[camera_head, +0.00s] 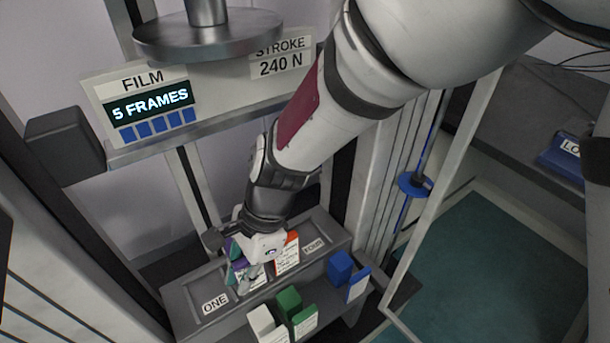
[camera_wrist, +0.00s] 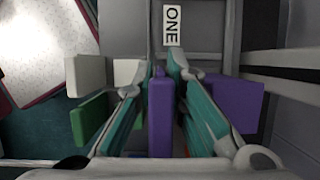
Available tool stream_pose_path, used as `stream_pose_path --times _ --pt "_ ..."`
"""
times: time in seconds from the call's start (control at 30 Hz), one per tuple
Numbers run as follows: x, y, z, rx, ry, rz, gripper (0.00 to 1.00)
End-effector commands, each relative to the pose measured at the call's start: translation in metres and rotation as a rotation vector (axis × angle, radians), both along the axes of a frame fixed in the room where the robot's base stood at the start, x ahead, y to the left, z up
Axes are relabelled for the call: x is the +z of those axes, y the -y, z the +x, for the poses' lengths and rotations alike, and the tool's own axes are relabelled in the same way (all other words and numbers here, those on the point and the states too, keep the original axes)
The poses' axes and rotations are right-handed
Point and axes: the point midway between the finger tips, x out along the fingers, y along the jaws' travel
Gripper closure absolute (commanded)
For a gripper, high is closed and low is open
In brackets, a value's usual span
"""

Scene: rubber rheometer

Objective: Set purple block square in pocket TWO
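The purple block (camera_wrist: 160,118) stands between my gripper's two teal-padded fingers in the wrist view, with a finger close against each side. My gripper (camera_head: 246,276) is low over the grey pocket tray (camera_head: 200,283) in the head view, just right of the ONE label (camera_head: 215,303). In that view the purple block is mostly hidden by my gripper. No TWO label shows; my wrist covers that stretch of the tray. I cannot tell whether the block is seated or square in a pocket. A wider purple piece (camera_wrist: 235,103) is right of my fingers in the wrist view.
A red-orange piece with a white card (camera_head: 287,255) stands just right of my gripper. White (camera_head: 262,321), green (camera_head: 290,304) and blue (camera_head: 341,267) blocks stand in front of the tray. A round metal plate (camera_head: 207,38) and a crossbar hang above.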

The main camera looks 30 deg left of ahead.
Motion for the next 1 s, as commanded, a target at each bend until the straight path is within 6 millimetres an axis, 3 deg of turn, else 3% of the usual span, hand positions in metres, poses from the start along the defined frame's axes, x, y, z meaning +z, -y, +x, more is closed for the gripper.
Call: stream_pose_path --times 0.33,0.53,1.0 --pt "0.001 0.000 0.000 0.000 0.000 0.000 0.75" --pt "0.018 0.003 0.007 -0.003 0.001 0.001 0.75" --pt "0.015 0.050 0.091 -0.003 0.000 0.000 0.75"
